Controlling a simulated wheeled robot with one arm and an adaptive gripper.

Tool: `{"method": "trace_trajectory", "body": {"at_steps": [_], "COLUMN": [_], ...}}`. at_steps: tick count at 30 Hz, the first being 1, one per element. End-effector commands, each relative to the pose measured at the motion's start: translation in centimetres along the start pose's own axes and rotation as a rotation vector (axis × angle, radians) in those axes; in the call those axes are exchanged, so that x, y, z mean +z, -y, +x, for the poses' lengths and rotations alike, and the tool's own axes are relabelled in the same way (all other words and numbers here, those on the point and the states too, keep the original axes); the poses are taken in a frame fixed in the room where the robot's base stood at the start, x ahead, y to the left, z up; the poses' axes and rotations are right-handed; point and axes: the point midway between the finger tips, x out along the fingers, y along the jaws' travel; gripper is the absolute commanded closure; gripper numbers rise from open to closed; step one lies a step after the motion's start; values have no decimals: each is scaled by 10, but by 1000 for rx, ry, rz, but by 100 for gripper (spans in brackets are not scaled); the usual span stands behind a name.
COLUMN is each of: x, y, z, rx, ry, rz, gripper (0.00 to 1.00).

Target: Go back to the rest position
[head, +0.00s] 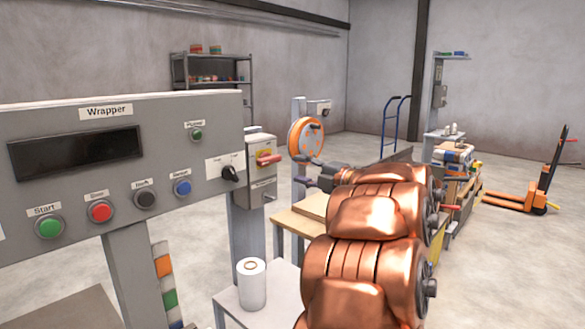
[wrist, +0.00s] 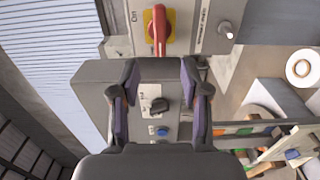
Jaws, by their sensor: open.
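My gripper (head: 300,172) is at the middle of the head view, at the end of my copper arm, to the right of the Wrapper panel (head: 70,170). In the wrist view my gripper (wrist: 160,72) is open and empty, its two fingers spread wide. The panel's black selector knob (wrist: 160,105) and blue button (wrist: 163,132) show between the fingers. I see no finger touching the knob. In the head view the knob (head: 230,173) is in plain sight, turned at a slant.
A grey switch box with a red handle on yellow (head: 267,157) stands beside the panel. A white roll (head: 251,284) stands on a light table below. An orange wheel (head: 306,138) is behind my gripper. An orange pallet truck (head: 520,200) stands far right on open floor.

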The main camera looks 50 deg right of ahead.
Motion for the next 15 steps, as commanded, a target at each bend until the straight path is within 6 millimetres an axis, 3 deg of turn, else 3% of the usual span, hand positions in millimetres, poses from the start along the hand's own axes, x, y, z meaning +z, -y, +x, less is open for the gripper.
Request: {"method": "trace_trajectory", "body": {"at_steps": [15], "x": [-1], "y": [0], "z": [-7], "rx": [1], "ry": [-2], "rz": [0], "gripper": [54]}}
